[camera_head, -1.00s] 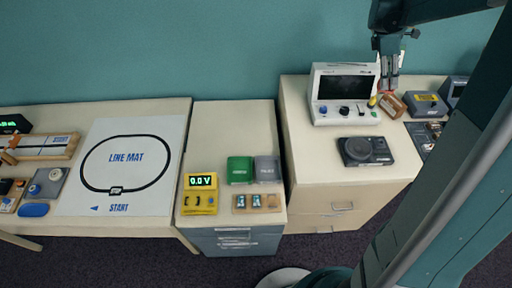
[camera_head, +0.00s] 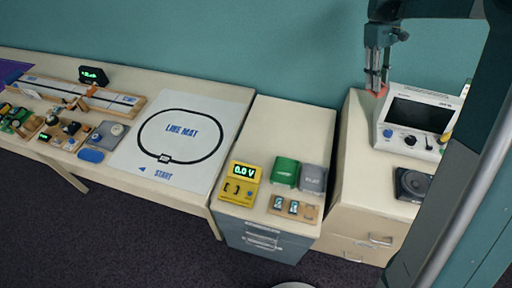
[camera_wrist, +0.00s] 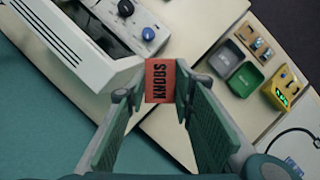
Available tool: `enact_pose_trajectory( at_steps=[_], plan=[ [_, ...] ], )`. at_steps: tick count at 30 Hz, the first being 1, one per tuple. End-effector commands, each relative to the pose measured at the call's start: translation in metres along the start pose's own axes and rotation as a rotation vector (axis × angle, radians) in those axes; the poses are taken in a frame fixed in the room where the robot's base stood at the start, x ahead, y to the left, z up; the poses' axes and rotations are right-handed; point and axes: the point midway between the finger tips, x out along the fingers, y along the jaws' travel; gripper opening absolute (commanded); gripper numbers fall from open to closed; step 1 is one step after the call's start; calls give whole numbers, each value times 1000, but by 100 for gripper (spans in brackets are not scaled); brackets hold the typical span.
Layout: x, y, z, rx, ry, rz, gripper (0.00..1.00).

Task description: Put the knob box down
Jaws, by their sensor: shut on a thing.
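The knob box is a small red block with dark "KNOBS" lettering, between my fingertips in the wrist view (camera_wrist: 160,80). In the head view only a bit of its red (camera_head: 382,90) shows below my gripper (camera_head: 376,78). My gripper is shut on the box; its two fingers also show in the wrist view (camera_wrist: 156,92). It holds the box near the teal wall, left of the white instrument with a dark screen (camera_head: 420,114). The box appears raised above the right cabinet top (camera_head: 362,165); its exact height is unclear.
The left part of the right cabinet top is bare. A dark meter (camera_head: 412,184) lies in front of the instrument. The middle cabinet (camera_head: 290,120) is clear at the back, with a yellow voltmeter (camera_head: 241,184), green box (camera_head: 285,172) and grey box (camera_head: 313,178) in front.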

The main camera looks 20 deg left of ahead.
Motion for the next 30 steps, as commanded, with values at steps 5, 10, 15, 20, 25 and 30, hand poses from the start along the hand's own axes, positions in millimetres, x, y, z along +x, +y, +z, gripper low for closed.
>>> enact_pose_trajectory(
  at_steps=[5,10,15,20,25,30],
  plan=[
    [-18,-49,-49,104,0,-44,13],
    [-34,-99,-88,210,0,-88,13],
    [-49,-152,-125,316,-1,-133,13],
    [-61,-204,-154,416,0,-174,13],
    [-74,-262,-183,521,0,-218,13],
    [-84,-322,-207,623,0,-261,13]
  ],
)
